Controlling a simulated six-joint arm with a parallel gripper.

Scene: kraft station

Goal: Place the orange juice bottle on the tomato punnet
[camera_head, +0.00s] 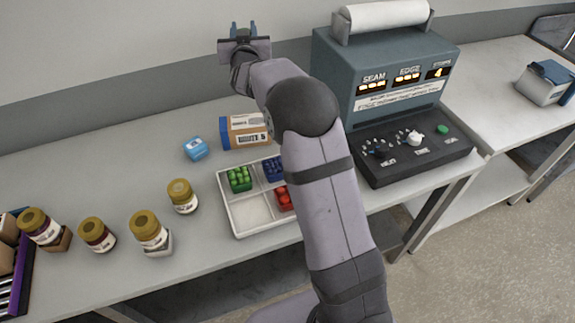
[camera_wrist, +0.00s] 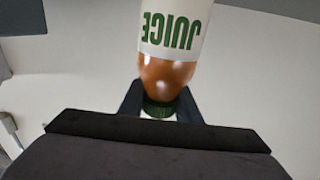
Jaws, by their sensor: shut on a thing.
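My gripper (camera_head: 243,36) is at the top of the head view, raised in front of the wall. In the wrist view my gripper (camera_wrist: 162,108) is shut on the cap end of the orange juice bottle (camera_wrist: 172,40), which has a green cap, orange juice and a white JUICE label. The bottle cannot be made out in the head view. A red punnet (camera_head: 284,198), likely the tomato punnet, sits in the front right compartment of a white tray (camera_head: 224,194), partly hidden by my arm. My gripper is well apart from it, to the upper left.
The tray also holds a green punnet (camera_head: 239,179) and a blue one (camera_head: 273,169); its front left compartment is empty. An orange-white box (camera_head: 245,131) and a small blue box (camera_head: 196,148) lie behind. Several jars (camera_head: 183,197) stand left. A grey machine (camera_head: 385,85) stands right.

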